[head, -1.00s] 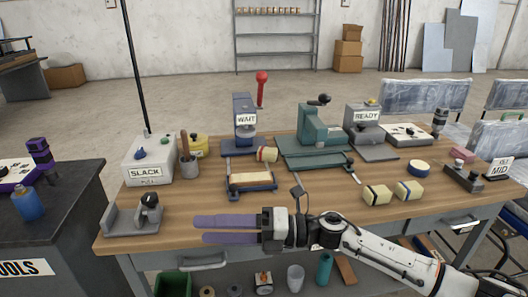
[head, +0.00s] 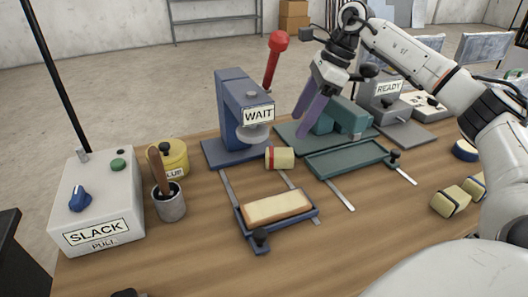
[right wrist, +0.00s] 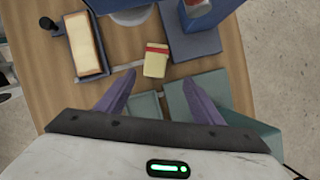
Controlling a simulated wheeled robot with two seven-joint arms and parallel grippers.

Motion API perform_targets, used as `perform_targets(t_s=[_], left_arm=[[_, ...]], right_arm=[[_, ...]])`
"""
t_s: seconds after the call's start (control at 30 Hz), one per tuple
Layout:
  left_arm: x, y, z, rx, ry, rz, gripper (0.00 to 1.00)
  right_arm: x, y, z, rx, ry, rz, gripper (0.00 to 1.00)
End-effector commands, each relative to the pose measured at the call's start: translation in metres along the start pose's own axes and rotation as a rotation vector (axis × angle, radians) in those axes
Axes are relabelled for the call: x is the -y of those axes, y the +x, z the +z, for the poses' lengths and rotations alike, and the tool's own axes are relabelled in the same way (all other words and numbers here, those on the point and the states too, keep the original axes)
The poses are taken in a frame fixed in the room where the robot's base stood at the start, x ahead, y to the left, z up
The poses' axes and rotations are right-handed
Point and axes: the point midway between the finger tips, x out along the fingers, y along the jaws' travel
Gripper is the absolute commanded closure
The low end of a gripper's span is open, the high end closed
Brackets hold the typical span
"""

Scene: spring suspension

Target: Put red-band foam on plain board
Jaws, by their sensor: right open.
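The red-band foam (head: 281,158) is a short cream block with a red band at one end. It lies on the table in front of the blue press. It also shows in the right wrist view (right wrist: 155,65), just beyond the fingertips. The plain cream board (head: 276,207) lies in a blue tray (head: 285,225) left of and in front of the foam; the right wrist view shows the board (right wrist: 85,45) at upper left. My right gripper (head: 305,118) is open and empty, its purple fingers pointing down beside the blue press, above and apart from the foam. My left gripper is out of view.
The blue press with the WAIT sign (head: 240,115) stands behind the foam. A green tray (head: 345,160) and green machine are at right. The SLACK box (head: 98,200), a yellow pot (head: 174,158) and a grey cup (head: 170,205) stand left.

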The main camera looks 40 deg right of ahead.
Motion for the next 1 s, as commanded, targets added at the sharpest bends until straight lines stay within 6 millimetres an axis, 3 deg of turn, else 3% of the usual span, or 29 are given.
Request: perform_targets(t_s=[0.23,0.37,0.7,1.0], left_arm=[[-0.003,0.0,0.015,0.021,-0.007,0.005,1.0],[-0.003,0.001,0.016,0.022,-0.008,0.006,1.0],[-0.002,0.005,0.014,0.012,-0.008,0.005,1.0],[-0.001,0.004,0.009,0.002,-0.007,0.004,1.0]], right_arm=[[-0.001,0.037,0.0,-0.001,-0.002,0.003,0.39],[-0.002,0.045,0.001,0.001,-0.002,0.003,0.39],[-0.007,0.09,0.004,0.002,-0.001,0.004,0.39],[-0.007,0.093,0.004,0.003,0.0,0.002,0.41]])
